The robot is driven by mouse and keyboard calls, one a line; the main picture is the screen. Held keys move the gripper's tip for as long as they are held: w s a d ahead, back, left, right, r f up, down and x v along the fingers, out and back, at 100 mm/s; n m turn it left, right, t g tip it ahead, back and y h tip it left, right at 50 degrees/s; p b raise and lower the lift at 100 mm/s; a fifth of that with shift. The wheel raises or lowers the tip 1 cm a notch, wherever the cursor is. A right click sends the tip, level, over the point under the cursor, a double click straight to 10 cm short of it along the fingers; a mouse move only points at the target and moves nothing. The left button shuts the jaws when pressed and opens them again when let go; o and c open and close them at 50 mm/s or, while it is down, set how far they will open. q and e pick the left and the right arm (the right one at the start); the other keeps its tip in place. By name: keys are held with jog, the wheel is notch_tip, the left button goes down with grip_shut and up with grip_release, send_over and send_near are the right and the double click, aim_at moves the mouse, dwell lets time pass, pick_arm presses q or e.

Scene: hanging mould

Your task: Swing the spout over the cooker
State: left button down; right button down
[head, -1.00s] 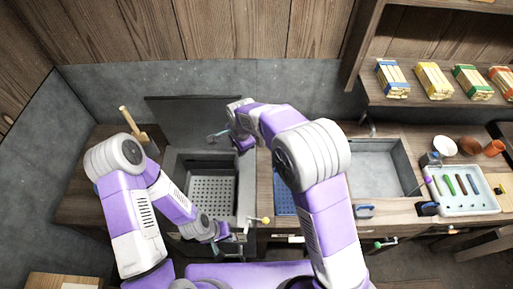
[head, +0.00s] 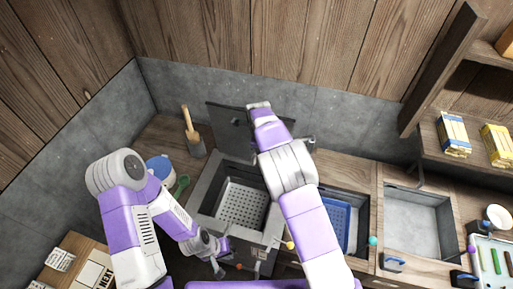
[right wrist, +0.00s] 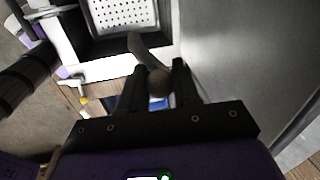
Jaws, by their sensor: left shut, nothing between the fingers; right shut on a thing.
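The cooker (head: 205,207) is a grey box with a perforated basket (head: 240,206) inside, left of centre in the head view; its dark lid (head: 228,128) stands open behind. In the right wrist view my right gripper (right wrist: 158,86) is shut on a round brownish end of a grey curved piece, seemingly the spout (right wrist: 141,50). This piece points toward the perforated basket (right wrist: 120,12), at the top of that view. In the head view my right arm hides its gripper and most of the spout. My left gripper (head: 221,266) is shut and empty, low in front of the cooker.
A blue basket (head: 335,222) sits in a basin right of the cooker, and an empty sink (head: 415,218) is farther right. Shelves (head: 425,130) are at the right.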

dwell(0.3)
jog(key=c, duration=0.9)
grip_release()
jog(key=shift+o, duration=0.2)
jog(key=r, duration=0.3)
jog(key=s+r+b, duration=0.1)
jog(key=r, duration=0.3)
jog(key=shift+s+a+r, duration=0.1)
jog(key=shift+s+r, duration=0.1)
